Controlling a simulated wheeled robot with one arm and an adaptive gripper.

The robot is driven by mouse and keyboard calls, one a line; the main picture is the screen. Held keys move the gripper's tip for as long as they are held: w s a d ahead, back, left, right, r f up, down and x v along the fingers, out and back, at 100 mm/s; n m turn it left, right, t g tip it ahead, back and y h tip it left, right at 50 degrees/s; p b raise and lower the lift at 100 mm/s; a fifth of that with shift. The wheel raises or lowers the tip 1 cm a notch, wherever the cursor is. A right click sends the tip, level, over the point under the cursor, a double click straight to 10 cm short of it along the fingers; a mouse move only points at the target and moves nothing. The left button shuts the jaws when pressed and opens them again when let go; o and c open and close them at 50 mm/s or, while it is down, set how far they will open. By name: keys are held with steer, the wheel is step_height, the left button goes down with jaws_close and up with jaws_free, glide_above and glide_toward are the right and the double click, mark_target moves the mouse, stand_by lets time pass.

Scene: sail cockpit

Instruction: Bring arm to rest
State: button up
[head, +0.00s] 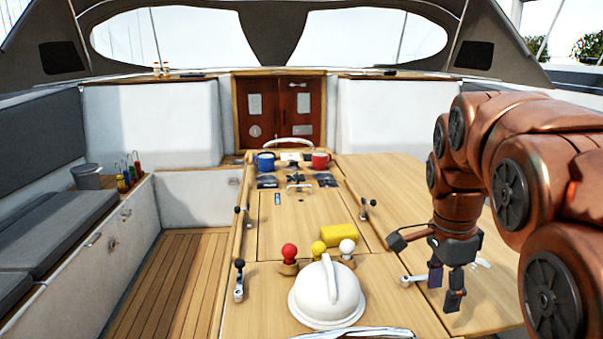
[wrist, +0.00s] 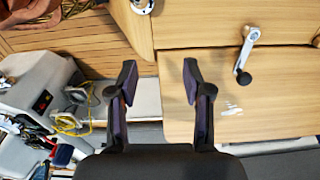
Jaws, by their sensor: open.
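My gripper (head: 445,288) hangs from my copper-coloured arm on the right in the head view, fingers pointing down over the right leaf of the wooden cockpit table (head: 405,185). In the wrist view my gripper (wrist: 158,82) has its two dark fingers spread apart with nothing between them. A silver winch handle with a black knob (wrist: 243,77) lies ahead and to the right of the fingers there. Part of the table's right side is hidden behind my arm in the head view.
A white dome with a handle (head: 315,300) stands at the table's front. Red (head: 289,252), yellow (head: 318,249) and white (head: 347,247) knobs and a yellow block (head: 338,236) are behind it. Blue (head: 264,161) and red (head: 320,160) mugs stand farther back. A grey bucket (head: 87,177) is at left.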

steer(key=s+a+f+n+p, duration=0.1)
steer(key=s+a+f+n, duration=0.1)
steer(key=s+n, duration=0.3)
steer(key=s+a+f+n+g+p, duration=0.1)
steer(key=s+a+f+n+p, duration=0.1)
steer(key=s+n, duration=0.4)
steer(key=s+a+f+n+g+y+p, duration=0.1)
steer(key=s+f+n, duration=0.3)
steer(key=s, duration=0.9)
steer(key=shift+a+f+n+p, duration=0.2)
steer(key=shift+a+n+p, duration=0.4)
steer(key=shift+n, duration=0.4)
